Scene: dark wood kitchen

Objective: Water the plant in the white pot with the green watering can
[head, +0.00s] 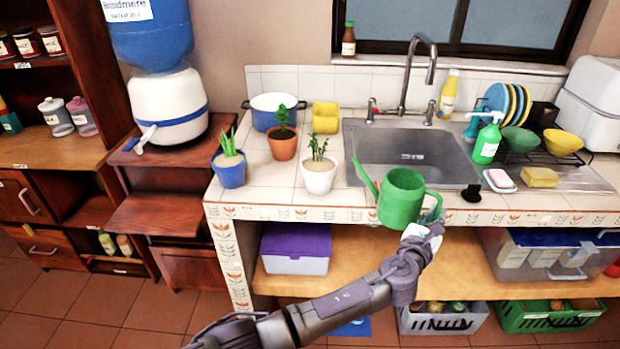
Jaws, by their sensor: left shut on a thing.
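The green watering can (399,201) is in front of the sink, at the counter's front edge, with its spout pointing up and to the left. My left gripper (428,225) is shut on the watering can at its right side; the fingers are partly hidden behind the can. The white pot (319,180) with a small green plant (318,150) stands on the tiled counter, left of the can. The spout tip is to the right of the pot and apart from it. My right gripper is not in view.
A blue pot (230,172) and a terracotta pot (282,143) with plants stand beside the white pot. The sink (410,150) and faucet (420,70) are behind the can. Soap (499,180) and a green bottle (487,142) are to the right.

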